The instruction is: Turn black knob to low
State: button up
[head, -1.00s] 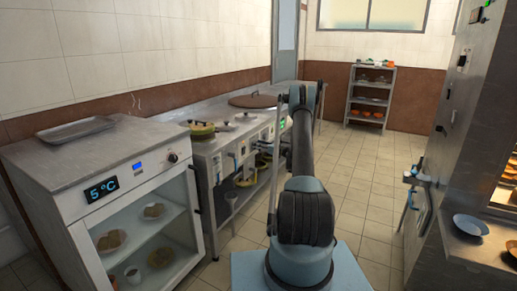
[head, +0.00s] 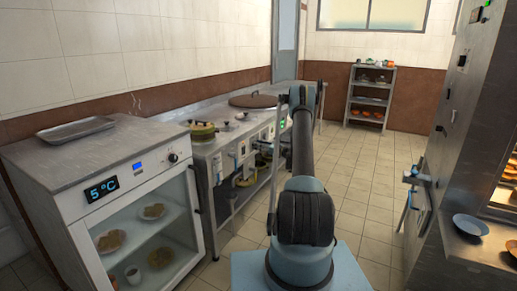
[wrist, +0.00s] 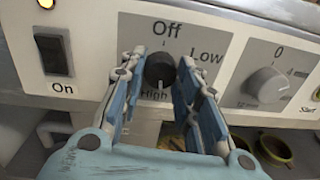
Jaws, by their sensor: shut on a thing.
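The black knob (wrist: 159,70) is on a light control panel (wrist: 120,38) in the wrist view. The word Off is above it, Low is to its upper right and High is below it. My gripper (wrist: 161,66) has its two blue-padded fingers on either side of the knob, shut on it. A pale mark shows at the knob's lower edge, towards High, but it is small. The fingers hide part of the panel. In the head view my arm reaches towards the stove counter (head: 240,131), and the knob cannot be made out there.
A black On switch (wrist: 54,55) with a lit orange lamp is left of the knob. A grey dial (wrist: 267,84) marked 0 is to its right. Yellowish bowls (wrist: 274,148) are below. A glass-front fridge (head: 150,235) stands left; the tiled floor (head: 350,190) is clear.

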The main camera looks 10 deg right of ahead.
jog(key=n, duration=1.1)
jog(key=n+g+y, duration=0.1)
jog(key=n, duration=1.1)
jog(key=shift+f, duration=0.15)
jog(key=shift+n, duration=0.3)
jog(key=o, duration=1.1)
jog(key=shift+w, duration=0.1)
jog(key=shift+c, duration=0.2)
jog(key=shift+d, duration=0.1)
jog(key=v, duration=1.1)
jog(key=shift+s+d+f, duration=0.2)
jog(key=shift+d+f, duration=0.05)
jog(key=shift+d, duration=0.1)
